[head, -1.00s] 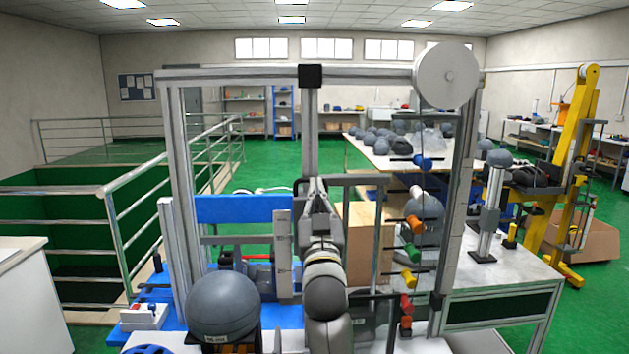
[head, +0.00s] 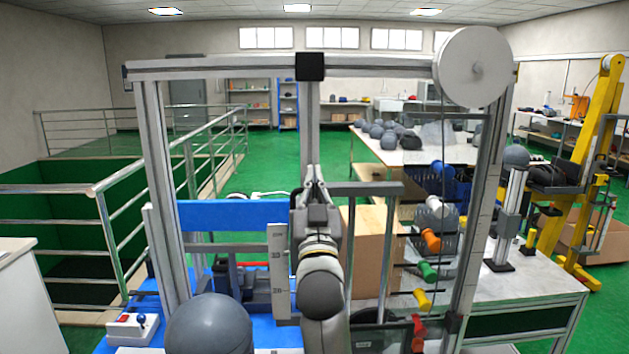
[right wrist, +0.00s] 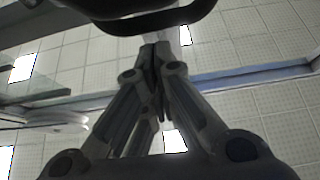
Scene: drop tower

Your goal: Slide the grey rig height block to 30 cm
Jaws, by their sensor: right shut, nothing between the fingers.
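My right gripper (head: 316,172) is shut and empty, in front of the rig's central post (head: 310,125), with its fingers pointing up and away from me. In the right wrist view its closed fingertips (right wrist: 155,52) are just below a dark curved bar (right wrist: 150,18); I cannot tell whether they touch it. A grey upright scale (head: 279,270) with numbers stands just left of my right arm. I cannot clearly make out the grey height block; my gripper and arm cover part of the post. My left gripper is not in view.
The rig has a top beam (head: 220,68) and a large white pulley (head: 473,67). A grey ball (head: 208,325) is at the lower left. Coloured pegs (head: 430,240) line the right side. Metal railings (head: 120,225) stand to the left.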

